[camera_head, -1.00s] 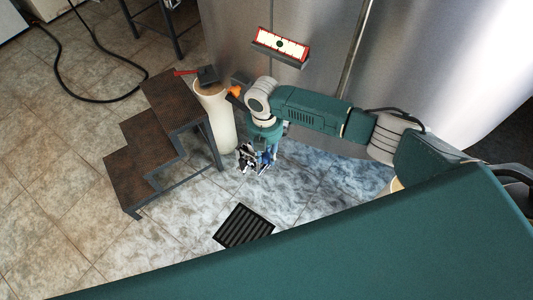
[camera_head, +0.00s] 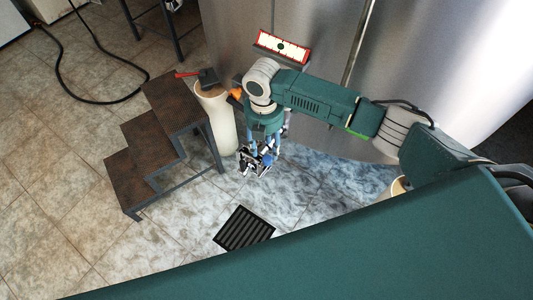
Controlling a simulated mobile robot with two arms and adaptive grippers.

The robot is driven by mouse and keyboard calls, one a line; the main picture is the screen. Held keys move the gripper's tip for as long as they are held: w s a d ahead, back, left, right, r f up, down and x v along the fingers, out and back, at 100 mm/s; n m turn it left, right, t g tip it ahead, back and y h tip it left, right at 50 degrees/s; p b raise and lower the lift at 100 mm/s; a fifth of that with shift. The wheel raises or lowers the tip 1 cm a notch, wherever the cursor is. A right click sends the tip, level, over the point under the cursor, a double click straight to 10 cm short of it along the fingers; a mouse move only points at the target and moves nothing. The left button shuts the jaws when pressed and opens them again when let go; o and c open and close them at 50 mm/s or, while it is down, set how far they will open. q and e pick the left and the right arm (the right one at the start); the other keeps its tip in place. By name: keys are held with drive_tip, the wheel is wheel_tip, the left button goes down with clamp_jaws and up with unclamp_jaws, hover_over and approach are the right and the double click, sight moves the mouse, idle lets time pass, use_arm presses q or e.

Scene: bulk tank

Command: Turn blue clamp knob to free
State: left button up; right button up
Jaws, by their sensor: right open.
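My right gripper (camera_head: 254,169) hangs from my teal arm, fingers pointing down, in front of the steel tank (camera_head: 330,55). It is open, and nothing shows clearly between its fingers. A small blue part (camera_head: 268,159) shows at the right side of the gripper. It may be the blue clamp knob, but it is too small and too covered by the gripper to tell, and I cannot tell whether they touch. My left gripper is not in view.
An orange part (camera_head: 236,93) shows left of my wrist, above a cream cylinder (camera_head: 222,125). A floor drain (camera_head: 244,228) lies below. A red-framed panel (camera_head: 282,46) is on the tank.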

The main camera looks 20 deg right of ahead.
sight(265, 157)
wheel_tip(265, 157, up, 6)
drive_tip(key=shift+w, duration=0.1)
idle(0.5)
